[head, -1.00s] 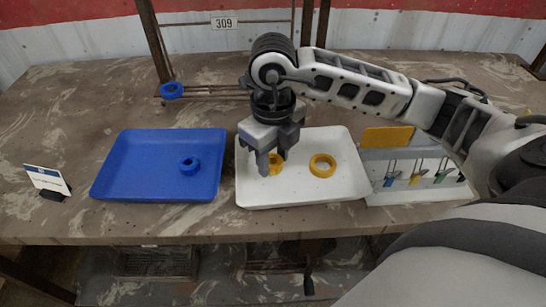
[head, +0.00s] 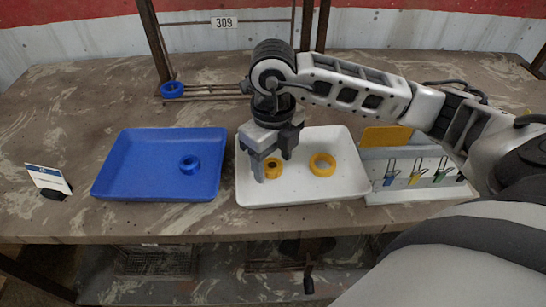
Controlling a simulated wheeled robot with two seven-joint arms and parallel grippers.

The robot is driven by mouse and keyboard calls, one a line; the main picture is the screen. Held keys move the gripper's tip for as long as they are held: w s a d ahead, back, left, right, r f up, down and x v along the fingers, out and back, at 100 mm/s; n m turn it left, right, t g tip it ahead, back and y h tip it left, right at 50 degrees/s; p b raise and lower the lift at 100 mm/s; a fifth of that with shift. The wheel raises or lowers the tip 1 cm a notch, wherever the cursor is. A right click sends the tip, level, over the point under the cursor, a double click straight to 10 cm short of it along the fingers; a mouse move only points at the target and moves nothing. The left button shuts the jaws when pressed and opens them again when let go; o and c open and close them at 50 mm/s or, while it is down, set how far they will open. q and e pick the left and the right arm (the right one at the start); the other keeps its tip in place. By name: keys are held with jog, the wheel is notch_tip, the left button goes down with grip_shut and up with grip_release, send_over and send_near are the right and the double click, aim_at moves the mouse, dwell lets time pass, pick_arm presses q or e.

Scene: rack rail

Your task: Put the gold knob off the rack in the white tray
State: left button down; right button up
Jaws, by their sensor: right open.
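The gold knob (head: 273,168), a small thick yellow ring with a dark centre, lies in the white tray (head: 300,196), toward its left side. A larger gold ring (head: 322,165) lies to its right in the same tray. My right gripper (head: 272,170) is over the left part of the tray, pointing down, with its fingers apart around or just above the knob. It is open and holds nothing that I can see. The rack (head: 205,94) stands at the back and bears a blue ring (head: 172,90) at its left end. My left gripper is not in view.
A blue tray (head: 135,172) with a small blue knob (head: 189,163) lies to the left. A small sign (head: 47,180) stands at far left. The table's middle back is clear.

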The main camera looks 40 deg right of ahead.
notch_tip(320, 180, up, 12)
jog(key=shift+p, duration=0.3)
jog(key=shift+f, duration=0.15)
dwell(0.4)
